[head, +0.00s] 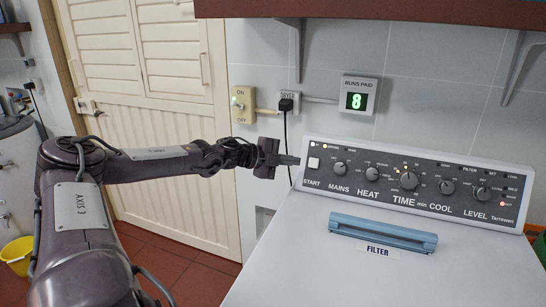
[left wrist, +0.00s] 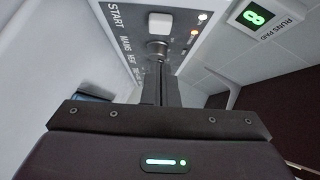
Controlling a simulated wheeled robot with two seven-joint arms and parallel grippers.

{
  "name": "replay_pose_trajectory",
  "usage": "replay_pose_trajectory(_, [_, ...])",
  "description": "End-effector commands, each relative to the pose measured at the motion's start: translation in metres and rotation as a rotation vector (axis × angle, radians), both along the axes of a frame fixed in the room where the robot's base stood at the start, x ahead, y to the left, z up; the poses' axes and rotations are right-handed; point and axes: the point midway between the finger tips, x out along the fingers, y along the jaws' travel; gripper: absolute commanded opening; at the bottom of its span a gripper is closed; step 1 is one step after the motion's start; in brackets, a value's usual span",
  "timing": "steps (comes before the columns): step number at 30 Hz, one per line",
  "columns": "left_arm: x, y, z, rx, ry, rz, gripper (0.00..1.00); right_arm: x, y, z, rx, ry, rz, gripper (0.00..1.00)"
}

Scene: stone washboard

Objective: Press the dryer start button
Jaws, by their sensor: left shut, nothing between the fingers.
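The white square START button (head: 313,163) is at the left end of the dryer's dark control panel (head: 420,178). It also shows in the left wrist view (left wrist: 160,23), beyond my fingertips. My left gripper (head: 297,160) is shut and empty, just left of the button in the head view, with its fingers pointing at the panel. In the left wrist view the fingertips (left wrist: 160,66) appear just below the MAINS knob (left wrist: 157,46). I cannot tell whether they touch the panel. My right gripper is not in view.
A blue filter handle (head: 382,233) sits on the white dryer top (head: 310,270). Behind are a lit switch box (head: 243,105), a plugged cord (head: 287,107) and a display reading 8 (head: 357,101). A brown shelf (head: 400,12) overhangs. A yellow bucket (head: 17,254) stands far left.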

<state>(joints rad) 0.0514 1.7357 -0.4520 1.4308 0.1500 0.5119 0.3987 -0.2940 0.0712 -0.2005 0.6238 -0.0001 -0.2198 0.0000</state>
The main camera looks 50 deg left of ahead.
Motion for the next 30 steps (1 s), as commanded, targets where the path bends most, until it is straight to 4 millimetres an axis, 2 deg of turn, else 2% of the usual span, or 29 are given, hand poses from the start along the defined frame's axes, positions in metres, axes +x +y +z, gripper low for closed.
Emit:
replay_pose_trajectory(2, [-0.01, 0.003, 0.005, 0.004, 0.006, -0.002, 0.0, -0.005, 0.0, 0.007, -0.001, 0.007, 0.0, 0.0])
replay_pose_trajectory(15, [-0.048, 0.017, 0.015, -0.001, 0.001, -0.001, 0.0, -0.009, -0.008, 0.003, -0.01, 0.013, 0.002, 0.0])
replay_pose_trajectory(30, [-0.052, 0.018, 0.017, -0.002, 0.0, 0.0, 0.0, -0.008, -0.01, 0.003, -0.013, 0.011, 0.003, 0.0])
